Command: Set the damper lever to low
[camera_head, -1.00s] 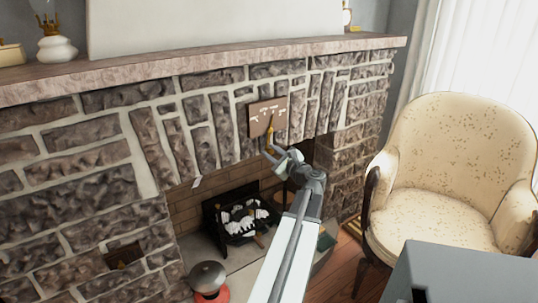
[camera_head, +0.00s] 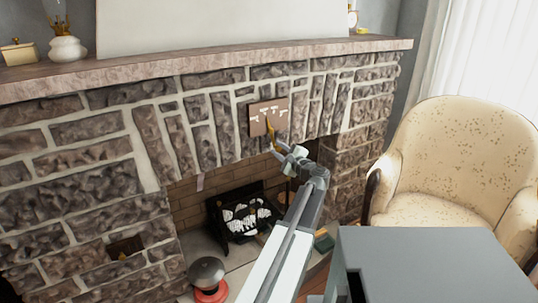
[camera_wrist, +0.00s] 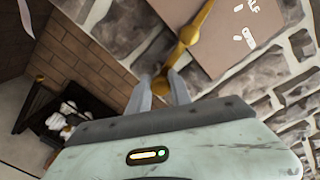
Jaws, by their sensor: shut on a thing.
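The damper lever (camera_head: 270,131) is a thin brass lever on a brown plate (camera_head: 282,113) with white markings, fixed to the stone front above the fireplace opening. In the head view its upper end leans left and its lower end leans right. My gripper (camera_head: 279,150) is at the lever's lower end. In the wrist view the brass lever (camera_wrist: 189,34) runs down from its round pivot to between my two fingers (camera_wrist: 160,84), which are shut on it. The plate (camera_wrist: 232,45) shows there too, its lettering partly cut off.
The fireplace holds a black grate (camera_head: 241,214) with pale logs. A red-based, dark-domed object (camera_head: 208,277) stands on the hearth. A cream armchair (camera_head: 450,170) stands at right. The stone mantel (camera_head: 200,78) juts out above the plate.

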